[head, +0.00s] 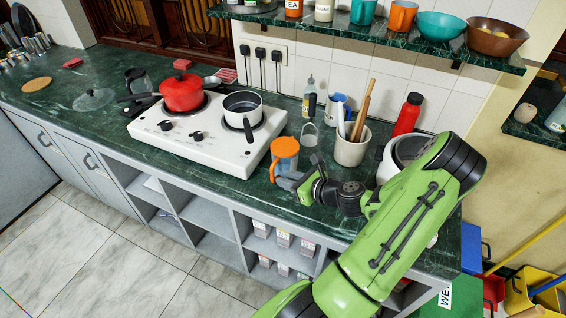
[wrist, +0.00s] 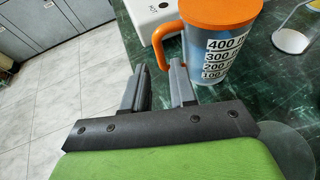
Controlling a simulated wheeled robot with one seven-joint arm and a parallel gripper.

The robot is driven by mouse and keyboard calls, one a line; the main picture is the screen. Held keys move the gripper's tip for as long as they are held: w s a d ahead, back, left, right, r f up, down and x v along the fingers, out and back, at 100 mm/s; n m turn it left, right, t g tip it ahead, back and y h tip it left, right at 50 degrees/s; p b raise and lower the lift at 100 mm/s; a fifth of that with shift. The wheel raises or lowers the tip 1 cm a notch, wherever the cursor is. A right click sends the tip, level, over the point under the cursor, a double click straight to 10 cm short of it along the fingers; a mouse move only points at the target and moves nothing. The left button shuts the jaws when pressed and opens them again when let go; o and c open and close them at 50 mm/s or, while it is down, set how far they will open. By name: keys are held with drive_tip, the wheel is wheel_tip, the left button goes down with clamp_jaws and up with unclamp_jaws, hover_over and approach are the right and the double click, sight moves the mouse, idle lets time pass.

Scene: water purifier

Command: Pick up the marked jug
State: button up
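The marked jug (head: 284,158) stands upright on the green counter, in front of the white stove's right end. It has an orange lid and handle, and a clear grey body. In the wrist view the jug (wrist: 222,45) shows printed marks from 100 to 400, and its orange handle (wrist: 160,45) points left. My gripper (head: 281,180) is low over the counter at the near side of the jug. In the wrist view my gripper (wrist: 161,66) is open and empty, with the lower part of the handle near the gap between its fingertips. I cannot tell whether they touch.
A utensil holder (head: 351,148), a red bottle (head: 407,116) and a blue-and-white mug (head: 338,108) stand behind and right of the jug. The counter's front edge is close to my gripper.

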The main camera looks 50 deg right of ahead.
sight(273, 182)
drive_tip(key=x, duration=0.3)
drive_tip(key=b+x, duration=0.1)
drive_tip(key=x, duration=0.3)
drive_tip(key=shift+f, duration=0.25)
drive_tip(key=shift+s+r, duration=0.1)
clamp_jaws()
idle(0.9)
